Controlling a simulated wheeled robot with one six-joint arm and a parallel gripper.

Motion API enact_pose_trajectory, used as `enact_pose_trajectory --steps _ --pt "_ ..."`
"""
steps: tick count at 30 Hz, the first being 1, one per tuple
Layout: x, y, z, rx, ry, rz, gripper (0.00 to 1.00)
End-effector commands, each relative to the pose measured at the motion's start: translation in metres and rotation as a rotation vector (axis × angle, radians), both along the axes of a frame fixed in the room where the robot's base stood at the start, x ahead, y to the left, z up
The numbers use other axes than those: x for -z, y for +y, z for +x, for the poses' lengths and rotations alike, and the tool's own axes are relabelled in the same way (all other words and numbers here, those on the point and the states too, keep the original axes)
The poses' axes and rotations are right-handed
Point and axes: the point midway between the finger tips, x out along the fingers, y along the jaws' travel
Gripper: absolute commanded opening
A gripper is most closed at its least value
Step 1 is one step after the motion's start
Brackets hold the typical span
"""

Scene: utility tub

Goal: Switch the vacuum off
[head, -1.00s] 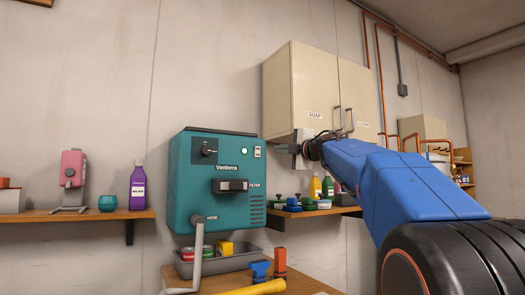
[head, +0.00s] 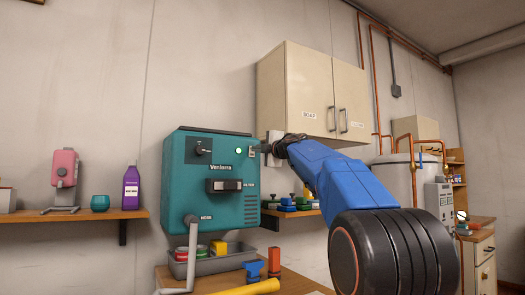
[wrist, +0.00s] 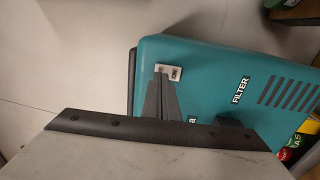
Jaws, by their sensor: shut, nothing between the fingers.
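The teal vacuum unit (head: 210,180) hangs on the wall, with a lit green light (head: 238,150) at its upper right front. Its small white rocker switch (head: 251,154) is beside the light and partly hidden by my gripper. In the wrist view the switch plate (wrist: 174,70) shows just past the fingertips, on the teal casing (wrist: 215,75). My gripper (head: 259,148) is shut and empty, pointing left at the unit's upper right. In the wrist view its closed fingers (wrist: 160,78) overlap the near edge of the switch plate. I cannot tell whether they touch it.
A cream cabinet (head: 305,75) hangs above and behind my gripper. A shelf (head: 294,213) with several small items is below it. A grey tray (head: 228,263) and a bench (head: 290,275) are under the vacuum. A left shelf (head: 90,215) holds a purple bottle (head: 131,188).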

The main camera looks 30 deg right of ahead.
Motion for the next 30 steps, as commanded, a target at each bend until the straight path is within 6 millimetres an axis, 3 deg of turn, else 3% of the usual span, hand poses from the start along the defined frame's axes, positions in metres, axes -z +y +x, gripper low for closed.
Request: enact_pose_trajectory --steps 7,30 --pt "-0.002 0.000 0.012 0.000 0.000 0.000 0.00" --pt "-0.004 0.000 0.013 0.000 0.000 0.000 0.00"
